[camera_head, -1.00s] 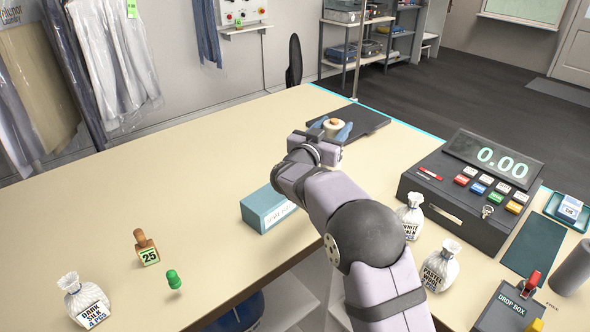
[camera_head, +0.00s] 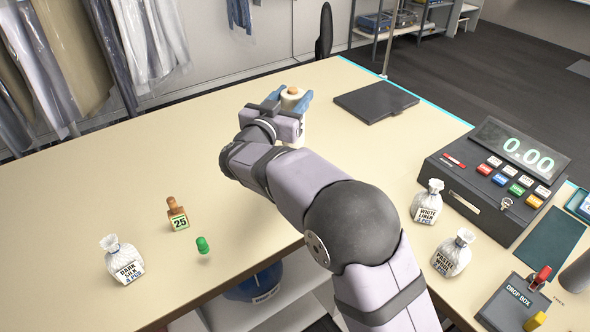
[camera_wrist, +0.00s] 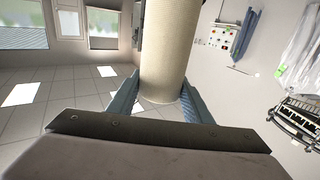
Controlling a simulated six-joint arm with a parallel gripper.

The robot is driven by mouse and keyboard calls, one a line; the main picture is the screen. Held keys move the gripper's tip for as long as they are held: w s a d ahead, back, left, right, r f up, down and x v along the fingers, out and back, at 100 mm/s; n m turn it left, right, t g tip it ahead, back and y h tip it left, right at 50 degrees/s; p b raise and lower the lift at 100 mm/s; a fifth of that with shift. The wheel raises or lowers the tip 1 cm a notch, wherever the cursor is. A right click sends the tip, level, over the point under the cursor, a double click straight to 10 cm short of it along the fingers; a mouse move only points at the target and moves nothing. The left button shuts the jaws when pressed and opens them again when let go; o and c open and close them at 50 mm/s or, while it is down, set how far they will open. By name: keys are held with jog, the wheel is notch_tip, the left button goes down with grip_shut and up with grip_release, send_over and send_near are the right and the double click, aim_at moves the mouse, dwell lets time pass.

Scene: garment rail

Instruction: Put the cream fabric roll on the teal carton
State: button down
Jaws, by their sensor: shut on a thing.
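The cream fabric roll (camera_head: 292,100) stands upright between the blue fingers of my gripper (camera_head: 290,97), on the far side of my wrist in the head view. In the wrist view the roll (camera_wrist: 163,50) fills the upper middle, between the two fingers of the gripper (camera_wrist: 160,98). My gripper is shut on the roll. I cannot tell how high the roll is above the counter. The teal carton is not visible in either current view; my arm covers the part of the counter where it stood earlier.
A black pad (camera_head: 376,102) lies at the far right of the counter (camera_head: 110,190). A stamp marked 25 (camera_head: 177,213), a green peg (camera_head: 203,246) and a tied bag (camera_head: 122,260) stand at left. The register (camera_head: 490,185) and two bags (camera_head: 427,203) are at right.

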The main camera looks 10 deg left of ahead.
jog(key=shift+d+r+h, duration=0.1)
jog(key=shift+d+h, duration=0.15)
jog(key=shift+h, duration=0.05)
jog(key=shift+f, duration=0.25)
jog(key=shift+f+p, duration=1.3)
jog(key=shift+f, duration=3.4)
jog(key=shift+f, duration=0.2)
jog(key=c, duration=1)
grip_release()
jog(key=shift+o, duration=0.4)
